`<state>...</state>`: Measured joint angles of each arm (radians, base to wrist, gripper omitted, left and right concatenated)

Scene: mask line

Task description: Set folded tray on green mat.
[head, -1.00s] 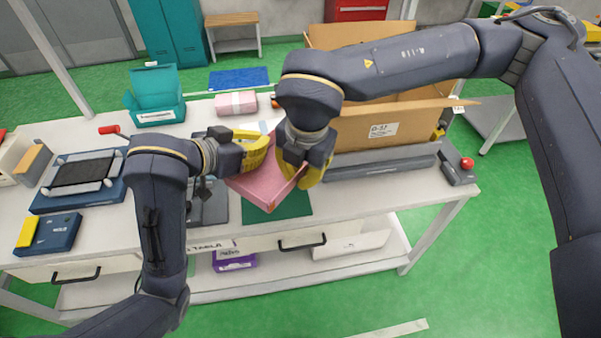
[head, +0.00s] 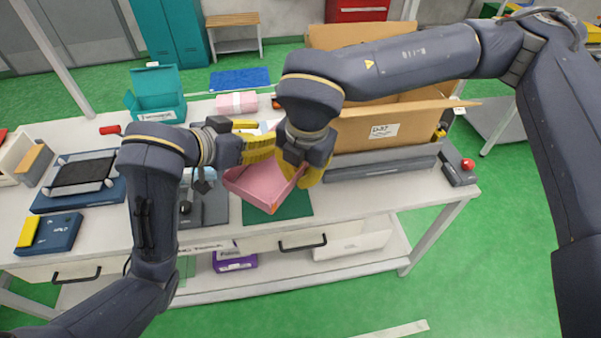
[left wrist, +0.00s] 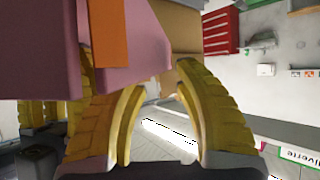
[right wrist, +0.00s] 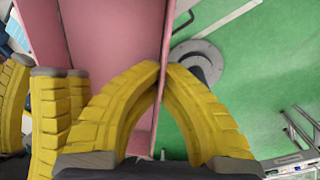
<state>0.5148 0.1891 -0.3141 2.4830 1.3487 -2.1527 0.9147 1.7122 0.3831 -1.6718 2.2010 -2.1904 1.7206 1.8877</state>
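The pink folded tray (head: 262,186) lies over part of the green mat (head: 293,206) in the head view, its front corner pointing toward me. I cannot tell whether it rests flat on the mat. My right gripper (head: 312,178) is at the tray's right side; the right wrist view shows its yellow fingertips (right wrist: 163,75) closed on a pink wall (right wrist: 110,35). My left gripper (head: 262,143) is at the tray's back left. In the left wrist view its fingers (left wrist: 138,75) are apart, with pink tray wall (left wrist: 130,40) close by the left finger.
A cardboard box (head: 395,120) stands behind my right gripper, with a long grey bar (head: 385,165) in front of it. A teal open box (head: 157,105), a pink wrapped block (head: 237,103) and a blue tray fixture (head: 80,185) are on the bench.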

